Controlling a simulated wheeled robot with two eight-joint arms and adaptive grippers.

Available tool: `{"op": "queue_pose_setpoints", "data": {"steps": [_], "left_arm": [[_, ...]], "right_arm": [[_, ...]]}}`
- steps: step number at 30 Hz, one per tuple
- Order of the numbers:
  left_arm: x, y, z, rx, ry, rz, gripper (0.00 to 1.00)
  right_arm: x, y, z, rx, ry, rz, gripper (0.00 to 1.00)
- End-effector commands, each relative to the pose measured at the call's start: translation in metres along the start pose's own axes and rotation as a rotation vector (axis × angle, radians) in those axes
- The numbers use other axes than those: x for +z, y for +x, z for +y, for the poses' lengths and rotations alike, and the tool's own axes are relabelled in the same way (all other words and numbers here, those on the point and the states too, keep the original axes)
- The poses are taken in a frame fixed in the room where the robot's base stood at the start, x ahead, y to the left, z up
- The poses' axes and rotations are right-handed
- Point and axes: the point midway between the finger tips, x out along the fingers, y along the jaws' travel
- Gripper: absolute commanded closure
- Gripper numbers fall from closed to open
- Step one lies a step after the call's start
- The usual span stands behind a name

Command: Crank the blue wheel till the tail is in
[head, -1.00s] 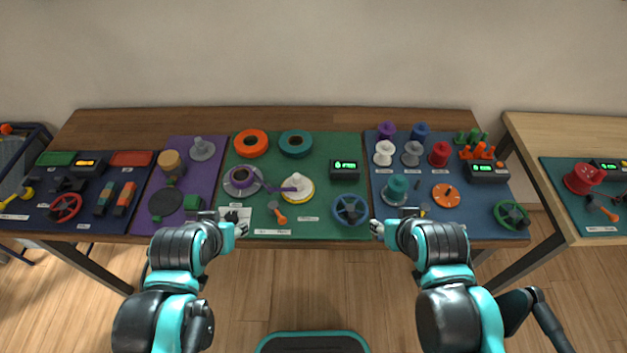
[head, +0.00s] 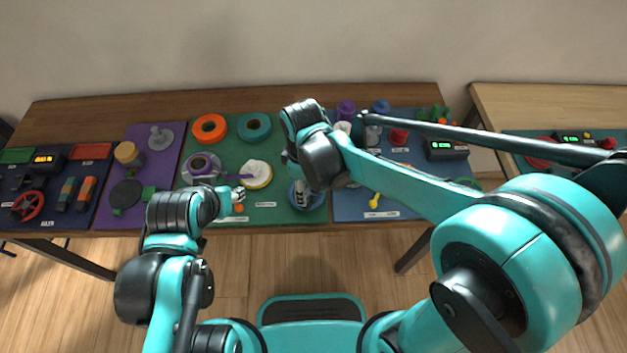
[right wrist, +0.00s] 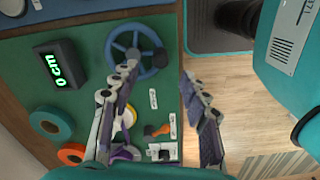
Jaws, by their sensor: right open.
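The blue wheel (right wrist: 113,48) stands on the green mat, with a dark knob (right wrist: 160,58) on its rim. In the head view the wheel (head: 292,197) is partly hidden by my right gripper (head: 303,190), which is over it. In the right wrist view my right gripper (right wrist: 160,72) is open, with one finger overlapping the wheel and nothing between the fingers. The purple tail (head: 236,177) runs from the purple spool (head: 203,163) to the white hub on the yellow disc (head: 257,173). My left gripper (head: 238,195) is near the mat's front edge; its jaw state is unclear.
A display (right wrist: 62,68) beside the wheel reads 0 cm. Orange (head: 209,128) and teal (head: 254,127) rings lie at the mat's back. An orange-handled tool (right wrist: 157,130) lies near the front edge. A blue mat (head: 350,208) with spools is to the right.

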Motion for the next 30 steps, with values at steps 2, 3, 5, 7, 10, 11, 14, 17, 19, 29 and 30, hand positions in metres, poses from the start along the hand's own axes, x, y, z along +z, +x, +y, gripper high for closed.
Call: {"op": "queue_pose_setpoints", "data": {"steps": [2, 3, 5, 7, 10, 11, 14, 17, 19, 29, 30], "left_arm": [[0.004, 0.005, 0.000, 0.000, 0.000, 0.000, 0.58], [0.005, 0.007, 0.000, 0.000, 0.000, 0.000, 0.58], [0.008, 0.011, 0.000, 0.000, 0.000, 0.000, 0.58], [0.011, 0.015, 0.000, 0.000, 0.000, 0.000, 0.58], [0.015, 0.020, 0.000, 0.000, 0.000, 0.000, 0.58], [0.015, 0.021, 0.000, 0.000, 0.000, 0.000, 0.58], [0.018, 0.025, 0.000, 0.000, 0.000, 0.000, 0.58], [0.019, 0.026, 0.000, 0.000, 0.000, 0.000, 0.58], [0.019, 0.026, 0.000, 0.000, 0.000, 0.000, 0.58], [0.018, 0.025, 0.000, 0.000, 0.000, 0.000, 0.58], [0.018, 0.025, 0.000, 0.000, 0.000, 0.000, 0.58]], "right_arm": [[0.000, 0.011, 0.000, 0.000, -0.001, 0.000, 0.54], [0.000, 0.018, 0.000, 0.000, 0.000, 0.000, 0.54], [0.000, 0.028, 0.000, 0.000, 0.001, 0.000, 0.54], [0.000, 0.040, 0.001, 0.001, 0.002, 0.001, 0.54], [0.000, 0.055, 0.001, 0.001, 0.002, 0.001, 0.54], [0.000, 0.058, 0.001, 0.001, 0.003, 0.001, 0.54], [0.000, 0.068, 0.001, 0.001, 0.003, 0.001, 0.54], [0.000, 0.073, 0.001, 0.001, 0.003, 0.001, 0.54], [0.000, 0.074, 0.001, 0.001, 0.004, 0.001, 0.54], [0.000, 0.074, 0.001, 0.002, 0.004, 0.002, 0.81], [0.000, 0.074, 0.001, 0.002, 0.004, 0.002, 0.91]]}}
